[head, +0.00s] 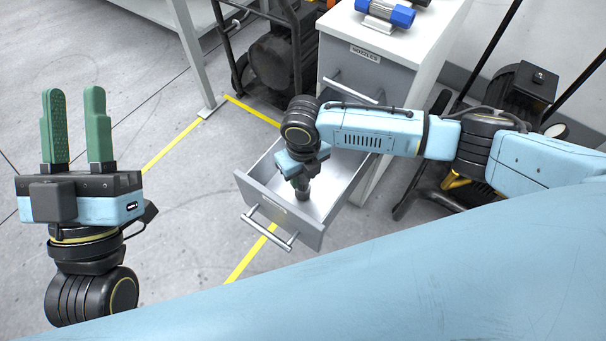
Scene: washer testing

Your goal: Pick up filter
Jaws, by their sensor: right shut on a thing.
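My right gripper (301,178) points down into an open grey drawer (257,192) and is shut on a small dark piece (303,194), which I take to be the filter. The piece is just above or on the drawer floor; I cannot tell which. My wrist hides most of the fingers and part of the piece. My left gripper (73,128) is at the left of the head view, with its two green fingers pointing up, apart and empty.
The drawer belongs to a white-topped cabinet (436,40) with a label reading "NOZZLES" on a closed upper drawer. A blue cylindrical device (386,13) lies on top. Dark wheeled machines (278,60) stand beside the cabinet. The floor at left is mostly clear.

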